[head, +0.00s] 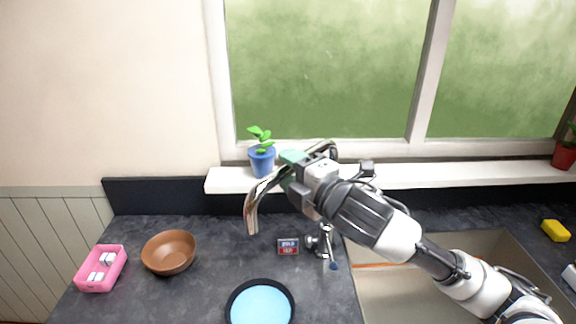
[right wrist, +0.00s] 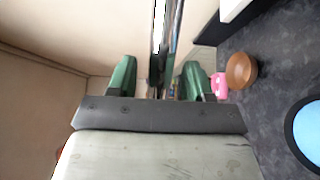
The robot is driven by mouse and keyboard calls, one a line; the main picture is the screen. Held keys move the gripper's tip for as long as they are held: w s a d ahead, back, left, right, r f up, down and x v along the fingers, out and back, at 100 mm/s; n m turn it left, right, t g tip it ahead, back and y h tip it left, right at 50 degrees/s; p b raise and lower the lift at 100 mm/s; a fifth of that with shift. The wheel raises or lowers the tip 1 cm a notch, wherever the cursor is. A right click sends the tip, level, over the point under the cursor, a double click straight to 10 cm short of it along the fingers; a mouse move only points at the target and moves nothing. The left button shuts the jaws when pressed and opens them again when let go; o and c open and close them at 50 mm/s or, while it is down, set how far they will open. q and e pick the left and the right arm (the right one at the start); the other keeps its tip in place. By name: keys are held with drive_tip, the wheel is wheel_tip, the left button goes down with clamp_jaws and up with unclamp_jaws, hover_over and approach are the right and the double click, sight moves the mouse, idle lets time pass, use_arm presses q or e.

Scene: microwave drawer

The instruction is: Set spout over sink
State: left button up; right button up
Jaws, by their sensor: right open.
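The chrome spout (head: 252,212) arches over the dark counter, left of the sink (head: 385,298), with its outlet end hanging above the counter. The tap base with its lever (head: 324,242) stands near the sink's left edge. My right gripper (head: 290,168) reaches in from the right at the spout's upper part, partly hiding it. In the right wrist view, its green fingers (right wrist: 160,80) are open, with the shiny spout (right wrist: 166,45) passing between them and gaps visible on both sides. My left gripper is not in view.
A blue potted plant (head: 262,161) stands on the sill close to my right gripper. A small dark box (head: 288,246), a light-blue plate (head: 260,305), a brown bowl (head: 168,253) and a pink container (head: 101,269) are on the counter. A yellow sponge (head: 555,230) lies right of the sink.

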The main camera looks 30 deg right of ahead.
drive_tip(key=shift+w+a, duration=0.15)
drive_tip(key=shift+w, duration=0.25)
drive_tip(key=shift+c, duration=0.2)
clamp_jaws()
drive_tip(key=shift+s, duration=0.1)
